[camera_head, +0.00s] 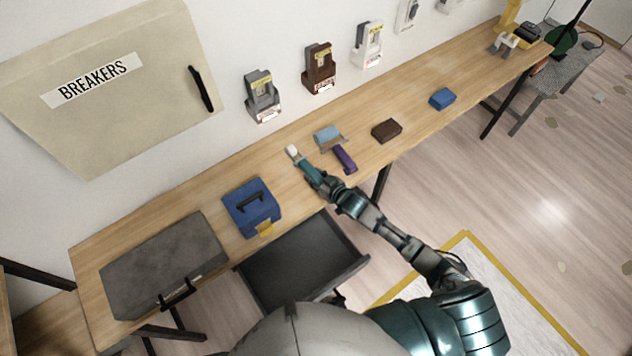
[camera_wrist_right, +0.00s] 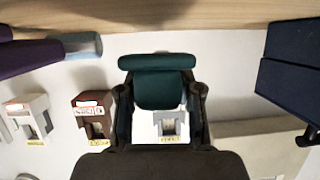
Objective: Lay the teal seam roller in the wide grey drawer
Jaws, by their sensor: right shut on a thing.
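The teal seam roller (camera_wrist_right: 158,88) is between the two fingers of my right gripper (camera_wrist_right: 160,104) in the right wrist view. In the head view the right gripper (camera_head: 309,173) is shut on the roller above the wooden bench, with a small white end (camera_head: 291,150) showing beyond it. Whether the roller touches the bench is hard to tell. The wide grey drawer (camera_head: 290,262) is pulled open below the bench's front edge, in front of and left of the gripper. Its visible floor is bare. My left gripper is not in view.
A blue toolbox (camera_head: 250,207) and a grey case (camera_head: 165,265) stand on the bench (camera_head: 300,200) at left. A purple-handled tool (camera_head: 344,158) with a light blue roller (camera_head: 327,136) lies close right of the gripper. Brown (camera_head: 387,130) and blue (camera_head: 442,99) blocks lie farther right.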

